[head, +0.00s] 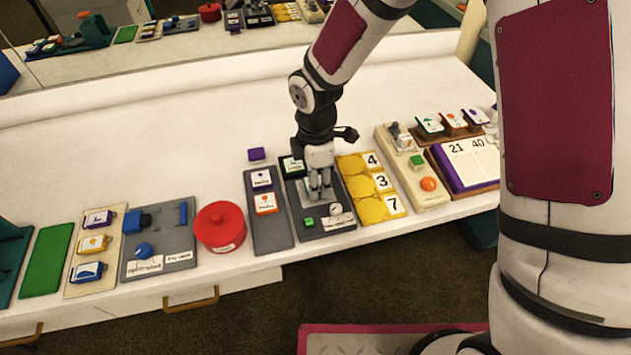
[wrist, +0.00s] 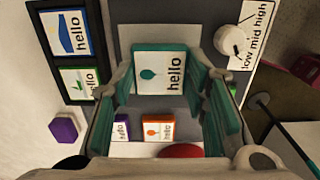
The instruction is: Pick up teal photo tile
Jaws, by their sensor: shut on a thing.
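The teal photo tile (wrist: 160,58) has a white face with a teal picture and the word "hello". In the wrist view it sits between the two finger pads of my gripper (wrist: 163,78), which is shut on it. In the head view my gripper (head: 320,192) points down over the grey board (head: 330,225) with the dial. The tile is mostly hidden by my fingers there, and I cannot tell whether it still touches the board.
A dark rack (wrist: 84,9) with blue and green tiles is close by. A dial (wrist: 232,40) sits near the fingers. A purple block (head: 257,154), a red pot (head: 220,227) and a yellow number board (head: 362,190) are around. White table stays clear behind.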

